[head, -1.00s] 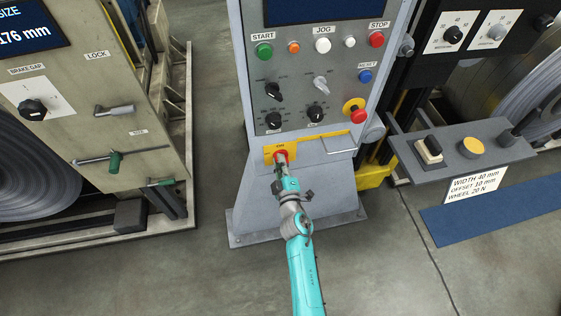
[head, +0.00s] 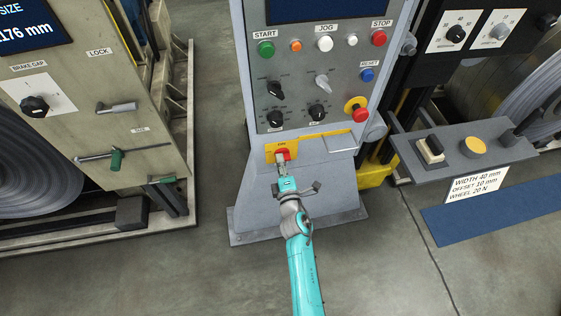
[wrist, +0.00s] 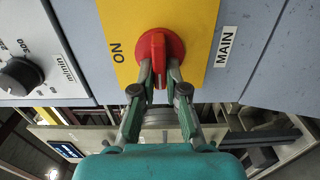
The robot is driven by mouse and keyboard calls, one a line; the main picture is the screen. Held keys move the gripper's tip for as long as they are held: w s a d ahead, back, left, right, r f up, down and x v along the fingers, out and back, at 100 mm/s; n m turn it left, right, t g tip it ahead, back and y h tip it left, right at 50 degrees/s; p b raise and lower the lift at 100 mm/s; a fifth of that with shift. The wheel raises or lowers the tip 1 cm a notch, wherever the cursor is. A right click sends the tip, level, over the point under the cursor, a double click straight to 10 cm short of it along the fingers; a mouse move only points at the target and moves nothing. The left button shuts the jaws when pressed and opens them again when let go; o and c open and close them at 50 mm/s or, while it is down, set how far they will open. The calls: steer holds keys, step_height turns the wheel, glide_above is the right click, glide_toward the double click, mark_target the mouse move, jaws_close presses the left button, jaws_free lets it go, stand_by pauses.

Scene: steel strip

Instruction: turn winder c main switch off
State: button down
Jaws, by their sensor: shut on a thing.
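The winder's main switch is a red rotary knob (head: 281,154) on a yellow plate (head: 325,137) low on the grey console. In the wrist view the knob (wrist: 158,42) fills the middle, with ON printed left of it and a MAIN label (wrist: 224,46) to the right. The knob's raised grip runs up and down that picture, not pointing at ON. My gripper (wrist: 160,76) is shut on the knob's lower part, one finger on each side. In the head view my gripper (head: 283,166) reaches the knob from below, hiding part of it.
Above the switch are black selector knobs (head: 275,118) and a red emergency button (head: 360,112) on a yellow ring. A beige cabinet (head: 150,160) with green-handled levers stands left. A grey shelf (head: 440,165) with a rocker and yellow button juts out right. Floor in front is open.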

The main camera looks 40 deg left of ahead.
steer(key=shift+f, duration=0.1)
stand_by(0.3)
steer(key=c, duration=1.2)
jaws_free()
steer(key=v, duration=1.2)
